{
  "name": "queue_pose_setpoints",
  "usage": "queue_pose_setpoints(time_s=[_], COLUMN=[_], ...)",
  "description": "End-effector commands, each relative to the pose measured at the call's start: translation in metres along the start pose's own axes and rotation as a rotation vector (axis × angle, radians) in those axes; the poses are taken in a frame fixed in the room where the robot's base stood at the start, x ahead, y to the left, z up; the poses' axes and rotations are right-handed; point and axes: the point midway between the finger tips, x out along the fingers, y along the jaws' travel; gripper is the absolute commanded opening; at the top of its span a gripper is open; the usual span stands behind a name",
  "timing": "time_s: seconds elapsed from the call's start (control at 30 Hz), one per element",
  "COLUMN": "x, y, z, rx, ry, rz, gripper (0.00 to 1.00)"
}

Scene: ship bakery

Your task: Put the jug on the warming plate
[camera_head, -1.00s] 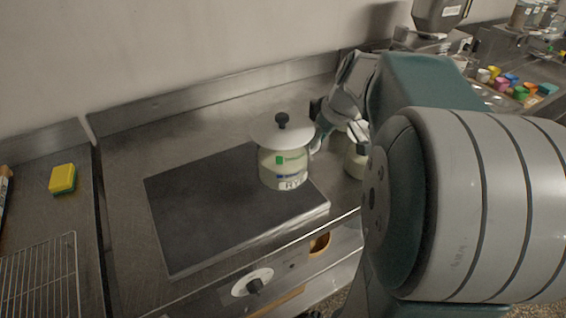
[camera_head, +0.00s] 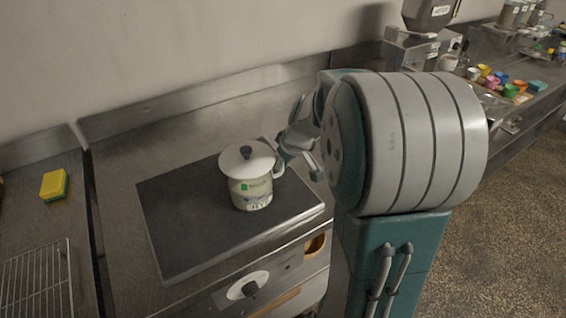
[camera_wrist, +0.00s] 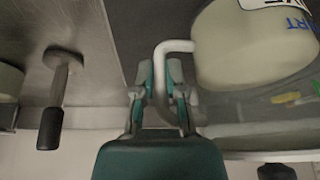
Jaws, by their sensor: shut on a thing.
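The jug (camera_head: 250,192) is cream with green and blue labels, a white lid and a black knob. In the head view it appears upright over the right part of the dark warming plate (camera_head: 185,215); I cannot tell whether its base touches the plate. My gripper (camera_head: 285,158) is at the jug's right side. In the wrist view, my gripper (camera_wrist: 162,95) is shut on the jug's white handle (camera_wrist: 172,48), with the jug's body (camera_wrist: 250,50) at the upper right. My arm hides part of the counter to the right.
A yellow-green sponge (camera_head: 54,185) and a wire rack (camera_head: 38,282) lie on the left counter. Colourful cups (camera_head: 492,84) and a grinder (camera_head: 428,15) stand at the far right. The plate's left part is clear.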

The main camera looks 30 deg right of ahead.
Motion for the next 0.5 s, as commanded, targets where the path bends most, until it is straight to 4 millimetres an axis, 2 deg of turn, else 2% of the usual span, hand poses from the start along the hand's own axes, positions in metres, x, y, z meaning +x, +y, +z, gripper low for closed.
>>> queue_pose_setpoints(time_s=[0.17, 0.2, 0.27, 0.3, 0.5], x=[-0.0004, 0.0009, 0.0007, 0.0007, 0.0006], y=[0.0002, 0.0001, 0.0, 0.0, 0.0], z=[-0.0005, 0.0005, 0.0004, 0.0004, 0.0004], rx=[0.001, 0.0, 0.0, 0.0, 0.0], ry=[0.002, 0.0, 0.0, 0.0, 0.0], rz=[0.0, -0.001, -0.001, -0.001, -0.001], gripper=[0.0, 0.2, 0.46, 0.5, 0.5])
